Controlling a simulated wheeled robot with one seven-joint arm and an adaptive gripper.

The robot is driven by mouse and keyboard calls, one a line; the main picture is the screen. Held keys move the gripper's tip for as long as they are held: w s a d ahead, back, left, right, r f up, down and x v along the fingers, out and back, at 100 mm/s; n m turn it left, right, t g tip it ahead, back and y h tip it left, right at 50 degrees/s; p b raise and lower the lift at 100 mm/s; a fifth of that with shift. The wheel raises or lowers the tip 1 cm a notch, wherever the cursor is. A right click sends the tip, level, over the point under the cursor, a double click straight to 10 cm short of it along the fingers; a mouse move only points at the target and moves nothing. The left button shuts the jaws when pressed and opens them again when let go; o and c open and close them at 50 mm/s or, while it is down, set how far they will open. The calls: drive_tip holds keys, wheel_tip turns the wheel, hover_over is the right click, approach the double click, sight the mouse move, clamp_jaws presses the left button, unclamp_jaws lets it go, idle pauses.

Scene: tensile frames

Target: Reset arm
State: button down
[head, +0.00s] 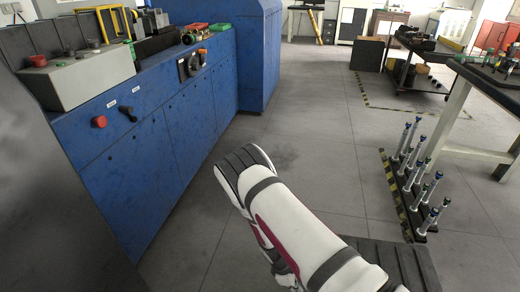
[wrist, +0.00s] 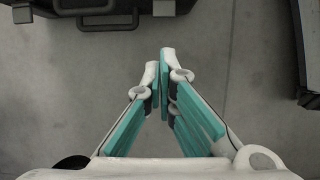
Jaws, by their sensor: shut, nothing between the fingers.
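My arm (head: 290,220) shows in the head view as white links with grey bands and a dark red stripe, raised above the floor in the lower middle. My gripper is hidden behind the arm there. In the wrist view, my gripper (wrist: 160,85) has white fingers with teal pads. Its fingertips are together and nothing is between them. Grey floor lies below it.
A blue machine bench (head: 165,125) runs along the left. A rack (head: 418,200) of upright rods stands on the floor at right, near a table (head: 480,80). Open floor (head: 310,110) lies between. Dark cases (wrist: 95,10) show at the top of the wrist view.

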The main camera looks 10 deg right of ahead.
drive_tip(key=w+a+r+m+y, duration=0.15)
drive_tip(key=r+m, duration=0.25)
drive_tip(key=r, duration=1.4)
drive_tip(key=w+r+m+y, duration=0.1)
drive_tip(key=w+r+m, duration=0.15)
drive_tip(key=r, duration=1.55)
drive_tip(key=s+d+r+m+y, duration=0.1)
drive_tip(key=s+r+m, duration=0.1)
drive_tip(key=s+r, duration=0.6)
drive_tip(key=s+d+r+m, duration=0.1)
drive_tip(key=s+r+m, duration=0.2)
drive_tip(key=s+r, duration=0.5)
drive_tip(key=s+d+r+m+t, duration=0.15)
drive_tip(key=s+r, duration=0.25)
drive_tip(key=s, duration=0.4)
drive_tip(key=s+r+m, duration=0.2)
drive_tip(key=s+r, duration=0.1)
drive_tip(key=s, duration=0.4)
wheel_tip(320, 180, up, 28)
drive_tip(key=t+p, duration=0.4)
drive_tip(key=p, duration=2.2)
drive_tip(key=shift+d, duration=0.35)
